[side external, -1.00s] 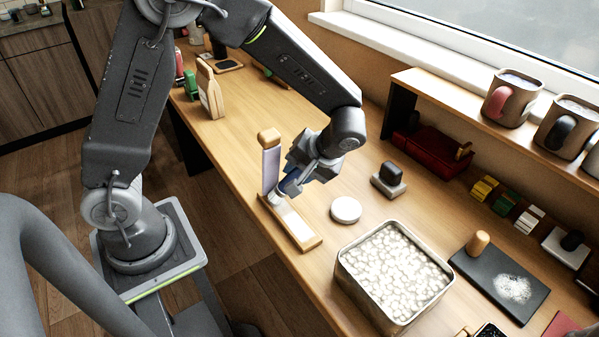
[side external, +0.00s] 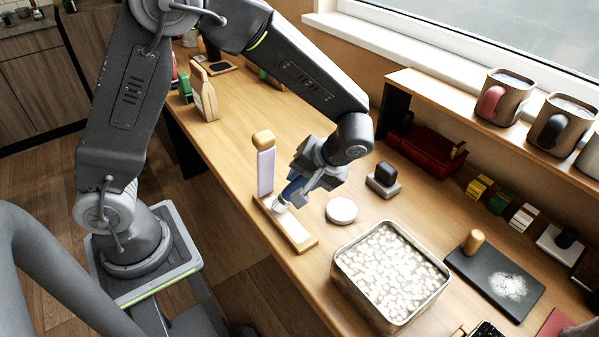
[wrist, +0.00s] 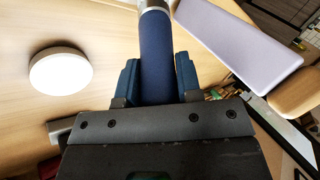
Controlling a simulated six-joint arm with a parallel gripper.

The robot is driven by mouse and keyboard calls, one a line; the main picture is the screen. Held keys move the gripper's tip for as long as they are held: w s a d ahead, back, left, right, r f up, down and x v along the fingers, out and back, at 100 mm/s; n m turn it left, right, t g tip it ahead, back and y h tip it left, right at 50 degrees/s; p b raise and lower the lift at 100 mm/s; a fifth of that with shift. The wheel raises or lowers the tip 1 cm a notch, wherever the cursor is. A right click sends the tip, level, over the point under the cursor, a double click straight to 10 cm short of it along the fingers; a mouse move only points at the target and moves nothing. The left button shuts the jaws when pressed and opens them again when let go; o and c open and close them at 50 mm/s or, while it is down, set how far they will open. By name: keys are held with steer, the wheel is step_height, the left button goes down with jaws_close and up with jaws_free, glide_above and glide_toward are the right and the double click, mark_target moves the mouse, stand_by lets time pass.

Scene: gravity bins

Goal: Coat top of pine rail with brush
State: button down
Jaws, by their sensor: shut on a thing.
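The brush (side external: 291,189) has a blue handle and a metal collar. My gripper (side external: 298,187) is shut on its handle, which shows between the fingers in the wrist view (wrist: 157,50). The brush leans down to the left, its pale tip at or just above the white upper face of a long wooden piece (side external: 300,237), which looks like the pine rail. I cannot tell whether the tip touches. An upright pale lavender slab with a wooden cap (side external: 266,170) stands at the far end of this piece. The slab also shows in the wrist view (wrist: 235,45).
A white round disc (side external: 341,210) lies right of the wooden piece. A metal bin (side external: 337,275) full of white pieces stands in front of it. A black-topped block (side external: 383,180) is behind the disc. Mugs (side external: 505,100) stand on the shelf. The left part of the bench has free room.

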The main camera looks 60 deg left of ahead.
steer(key=shift+r, duration=2.55)
steer(key=shift+f, duration=0.1)
steer(key=shift+d+f, duration=0.3)
steer(key=shift+f, duration=0.45)
steer(key=shift+d+f, duration=0.35)
steer(key=shift+f, duration=0.45)
steer(key=shift+d+f, duration=0.3)
steer(key=shift+f, duration=0.45)
steer(key=shift+f, duration=0.3)
steer(key=shift+a, duration=0.15)
steer(key=shift+a+r, duration=0.1)
steer(key=shift+a, duration=0.5)
steer(key=shift+d, duration=0.15)
